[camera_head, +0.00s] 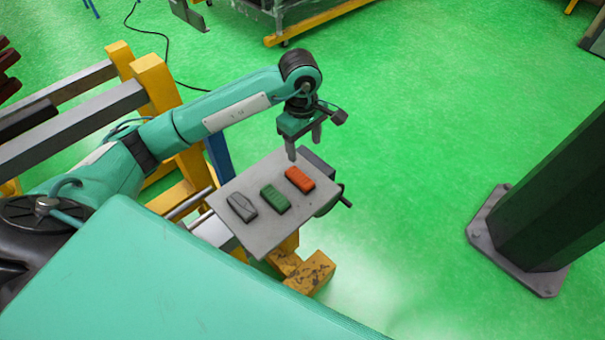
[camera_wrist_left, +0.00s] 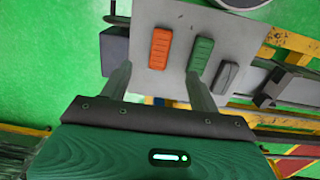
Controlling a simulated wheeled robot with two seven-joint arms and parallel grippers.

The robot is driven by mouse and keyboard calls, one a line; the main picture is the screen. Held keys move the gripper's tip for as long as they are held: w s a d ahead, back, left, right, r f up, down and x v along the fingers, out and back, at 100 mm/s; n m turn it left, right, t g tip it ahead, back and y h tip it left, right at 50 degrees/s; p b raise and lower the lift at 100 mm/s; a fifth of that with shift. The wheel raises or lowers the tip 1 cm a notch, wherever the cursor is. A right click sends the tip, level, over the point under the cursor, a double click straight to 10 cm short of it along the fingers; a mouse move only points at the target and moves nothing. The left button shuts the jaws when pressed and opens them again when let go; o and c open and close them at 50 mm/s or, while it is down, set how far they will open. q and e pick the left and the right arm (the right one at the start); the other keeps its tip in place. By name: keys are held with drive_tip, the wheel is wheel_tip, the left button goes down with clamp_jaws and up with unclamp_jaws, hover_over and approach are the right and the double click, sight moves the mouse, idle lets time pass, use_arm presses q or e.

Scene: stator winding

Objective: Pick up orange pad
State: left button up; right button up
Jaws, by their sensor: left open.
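The orange pad (camera_head: 299,179) lies on a grey plate (camera_head: 259,237), at the right end of a row of three pads. In the left wrist view the orange pad (camera_wrist_left: 160,48) is beyond the fingertips and, in the picture, between them, nearer the left finger. My left gripper (camera_head: 303,146) is open and empty, above the plate's far edge behind the orange pad. It also shows in the left wrist view (camera_wrist_left: 157,79). My right gripper is not in view.
A green pad (camera_head: 274,199) lies beside the orange one, and a dark grey pad (camera_head: 242,207) lies left of it. The plate sits by a yellow frame (camera_head: 157,82). A dark pillar (camera_head: 545,215) stands at the right. The green floor between is clear.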

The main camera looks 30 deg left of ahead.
use_arm(q)
drive_tip(key=a, duration=0.1)
drive_tip(key=p, duration=0.3)
hover_over(299, 176)
drive_tip(key=shift+y, duration=0.3)
drive_tip(key=f, duration=0.8)
drive_tip(key=shift+s+d, duration=0.15)
drive_tip(key=shift+d, duration=0.15)
drive_tip(key=shift+f+p, duration=0.35)
drive_tip(key=shift+f, duration=0.1)
wheel_tip(299, 176, down, 4)
drive_tip(key=shift+a+p, duration=0.15)
drive_tip(key=shift+p, duration=1)
drive_tip(key=shift+f, duration=0.25)
drive_tip(key=c, duration=1.1)
